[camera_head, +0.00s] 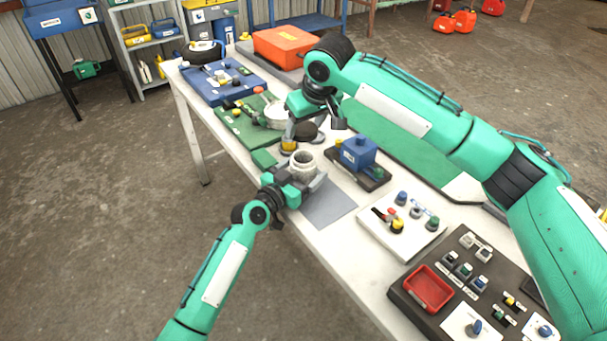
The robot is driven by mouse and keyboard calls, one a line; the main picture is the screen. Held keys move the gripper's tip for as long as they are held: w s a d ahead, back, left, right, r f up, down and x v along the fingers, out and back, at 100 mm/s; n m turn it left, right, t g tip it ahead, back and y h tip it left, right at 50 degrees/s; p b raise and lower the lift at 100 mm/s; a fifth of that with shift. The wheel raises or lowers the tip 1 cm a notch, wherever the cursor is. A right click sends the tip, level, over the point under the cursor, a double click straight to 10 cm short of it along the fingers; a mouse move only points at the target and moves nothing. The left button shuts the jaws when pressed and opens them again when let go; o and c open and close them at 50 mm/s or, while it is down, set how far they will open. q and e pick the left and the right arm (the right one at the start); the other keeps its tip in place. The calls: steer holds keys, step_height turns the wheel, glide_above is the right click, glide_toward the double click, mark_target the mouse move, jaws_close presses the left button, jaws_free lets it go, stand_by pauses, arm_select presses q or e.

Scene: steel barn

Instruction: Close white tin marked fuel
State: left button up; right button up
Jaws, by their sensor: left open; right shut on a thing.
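A pale, round, open-topped tin (303,166) stands near the table's left edge, its mouth facing up. No fuel marking is readable on it. My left gripper (302,182) is open, low at the tin's near side, with its fingers close to the tin's base; I cannot tell if they touch it. My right gripper (313,122) is above and behind the tin, pointing down, and is shut on a dark round piece (308,132) that looks like a lid. The lid is apart from the tin's mouth. My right wrist partly hides the hold.
A small amber jar (288,146) stands just behind the tin. A blue box on a dark base (358,154) is to the right. A grey mat (330,206) lies bare in front. A white switch board (402,226) and red tray (428,288) are nearer.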

arm_select(q)
steer(key=c, duration=1.4)
steer(key=shift+c, duration=0.2)
arm_select(e)
steer(key=shift+f, duration=2.45)
steer(key=shift+f, duration=0.9)
steer(key=shift+s+f, duration=0.1)
steer(key=shift+f, duration=0.4)
